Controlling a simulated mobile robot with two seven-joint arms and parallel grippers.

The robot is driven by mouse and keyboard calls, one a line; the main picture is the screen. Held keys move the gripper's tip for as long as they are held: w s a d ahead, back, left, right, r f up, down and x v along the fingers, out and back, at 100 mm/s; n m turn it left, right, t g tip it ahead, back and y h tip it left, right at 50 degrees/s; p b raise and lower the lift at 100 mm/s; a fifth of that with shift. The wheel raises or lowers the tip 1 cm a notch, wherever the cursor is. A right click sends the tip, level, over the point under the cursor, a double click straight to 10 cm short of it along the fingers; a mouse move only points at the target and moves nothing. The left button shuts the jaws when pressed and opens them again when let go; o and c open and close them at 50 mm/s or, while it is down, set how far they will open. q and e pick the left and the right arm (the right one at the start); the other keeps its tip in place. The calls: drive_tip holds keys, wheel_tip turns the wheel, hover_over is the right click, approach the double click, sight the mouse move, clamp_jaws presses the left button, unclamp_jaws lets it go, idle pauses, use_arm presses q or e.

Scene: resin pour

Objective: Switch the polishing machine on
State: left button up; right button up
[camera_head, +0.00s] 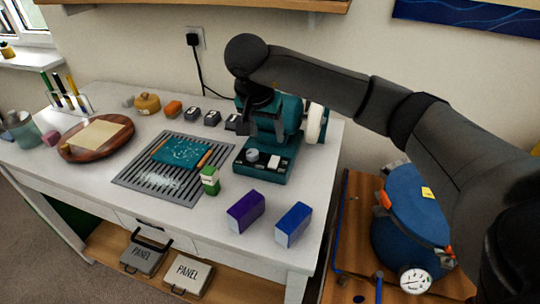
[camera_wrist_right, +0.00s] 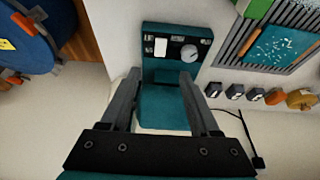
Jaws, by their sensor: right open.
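The teal polishing machine (camera_head: 291,118) stands at the right end of the white worktable, with a pale wheel (camera_head: 316,123) on its right side. Its front base carries a round grey knob (camera_head: 252,155) and a white switch plate (camera_head: 273,162). In the right wrist view the panel (camera_wrist_right: 150,31) lies beyond the fingertips, with the white plate (camera_wrist_right: 160,47) and knob (camera_wrist_right: 189,53). My right gripper (camera_wrist_right: 156,88) is open and empty, its fingers either side of the machine's teal body. In the head view it hangs over the machine from above; its fingertips are hard to make out. My left gripper is out of view.
A slatted grey mat (camera_head: 133,181) with a teal panel (camera_head: 179,152) lies left of the machine. A green bottle (camera_head: 210,180), purple box (camera_head: 246,212) and blue box (camera_head: 293,225) stand in front. A blue tank (camera_head: 405,255) is at right. A cord runs to the wall plug (camera_head: 193,40).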

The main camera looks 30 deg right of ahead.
sight(274, 162)
drive_tip(key=b+x, duration=0.1)
drive_tip(key=x, duration=1.2)
drive_tip(key=shift+a+f, duration=0.1)
drive_tip(key=shift+f, duration=0.2)
clamp_jaws()
